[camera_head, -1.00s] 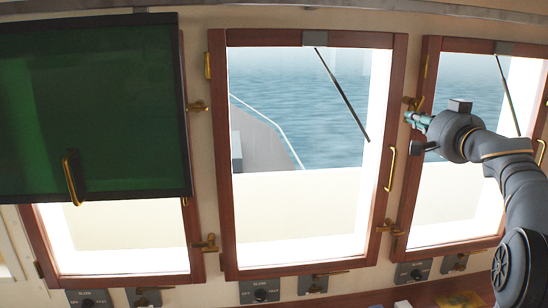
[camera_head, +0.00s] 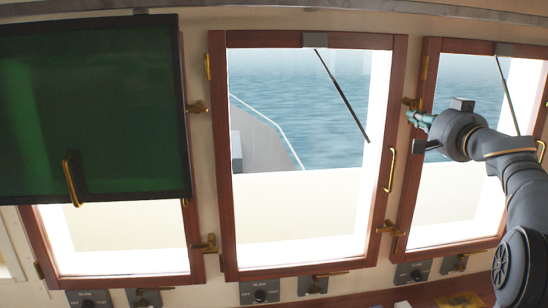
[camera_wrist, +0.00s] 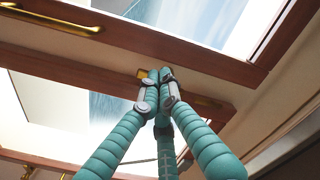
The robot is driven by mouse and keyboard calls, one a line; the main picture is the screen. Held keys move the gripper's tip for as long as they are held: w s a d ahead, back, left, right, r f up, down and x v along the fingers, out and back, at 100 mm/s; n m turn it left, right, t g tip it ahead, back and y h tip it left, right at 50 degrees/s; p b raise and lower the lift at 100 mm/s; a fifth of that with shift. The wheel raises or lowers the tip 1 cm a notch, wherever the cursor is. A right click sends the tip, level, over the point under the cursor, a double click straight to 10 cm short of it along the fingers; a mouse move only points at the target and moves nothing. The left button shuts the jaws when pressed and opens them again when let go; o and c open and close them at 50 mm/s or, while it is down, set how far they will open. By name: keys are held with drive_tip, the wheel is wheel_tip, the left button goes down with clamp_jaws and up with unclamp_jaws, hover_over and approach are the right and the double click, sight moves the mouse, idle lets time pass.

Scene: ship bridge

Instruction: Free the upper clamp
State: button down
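The upper clamp (camera_head: 411,103) is a small brass fitting on the wall strip between the middle and right windows. My gripper (camera_head: 413,117) has teal ribbed fingers and is just below and beside it, very close. In the wrist view, the fingertips (camera_wrist: 159,77) come together in front of a wooden window frame. A small brass piece (camera_wrist: 143,73) shows just left of the tips, and more brass (camera_wrist: 205,100) shows to their right. The tips hide what lies between or behind them, so I cannot tell whether they touch the clamp.
The middle window (camera_head: 232,150) has a brass handle (camera_head: 389,169) and a lower clamp (camera_head: 389,228) on its right side. A dark green screen (camera_head: 100,110) covers much of the left window. Control plates (camera_head: 260,292) line the bottom. The right window (camera_head: 433,60) lies behind my arm.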

drive_tip(key=shift+d+r, duration=0.15)
drive_tip(key=shift+d, duration=0.05)
idle(0.5)
drive_tip(key=s+b, duration=0.4)
drive_tip(key=s, duration=0.2)
drive_tip(key=shift+f, duration=0.3)
drive_tip(key=shift+d, duration=0.15)
idle(0.3)
